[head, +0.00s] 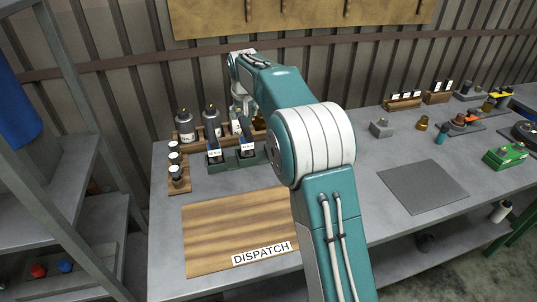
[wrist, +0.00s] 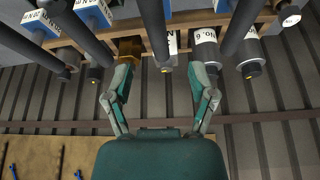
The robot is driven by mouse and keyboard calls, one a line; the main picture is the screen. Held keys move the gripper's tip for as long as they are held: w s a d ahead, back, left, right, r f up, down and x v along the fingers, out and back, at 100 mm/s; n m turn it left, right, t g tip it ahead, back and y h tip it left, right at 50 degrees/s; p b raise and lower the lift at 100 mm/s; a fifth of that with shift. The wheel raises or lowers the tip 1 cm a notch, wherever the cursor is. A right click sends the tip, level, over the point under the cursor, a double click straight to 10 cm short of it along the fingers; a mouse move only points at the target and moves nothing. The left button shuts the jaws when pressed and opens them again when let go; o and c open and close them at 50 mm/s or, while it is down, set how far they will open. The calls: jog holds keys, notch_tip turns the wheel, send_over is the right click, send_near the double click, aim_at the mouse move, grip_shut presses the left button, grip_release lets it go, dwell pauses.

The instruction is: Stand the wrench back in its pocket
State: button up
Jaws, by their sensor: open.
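Several wrenches with dark handles and blue labelled bodies stand upright at the rack. In the head view, one wrench (head: 214,146) and another wrench (head: 246,143) stand in dark green pockets (head: 217,165). In the wrist view, more wrench handles (wrist: 152,18) show near the top, with a blue labelled body (wrist: 95,13) at the left. My gripper (wrist: 161,76) is open, its two fingers spread wide apart and nothing clamped between them. One handle lines up with the gap between the fingers; I cannot tell if it is inside. The arm hides part of the rack in the head view.
Bottles with white labels (head: 185,125) stand in a wooden rack behind the wrenches. Small jars (head: 175,172) stand at the left. The wooden dispatch board (head: 225,232) is bare in front. A grey mat (head: 422,186) lies empty at the right. A metal shelf (head: 60,165) stands left.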

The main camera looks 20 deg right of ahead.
jog(key=s+r, duration=0.5)
jog(key=s, duration=0.6)
jog(key=s+r, duration=0.5)
jog(key=s, duration=0.5)
jog(key=s+f, duration=0.3)
jog(key=s, duration=0.8)
jog(key=s+f+n+t, duration=0.1)
jog(key=s+f, duration=0.3)
jog(key=s, duration=0.8)
jog(key=shift+s+d, duration=0.25)
jog(key=shift+s, duration=0.05)
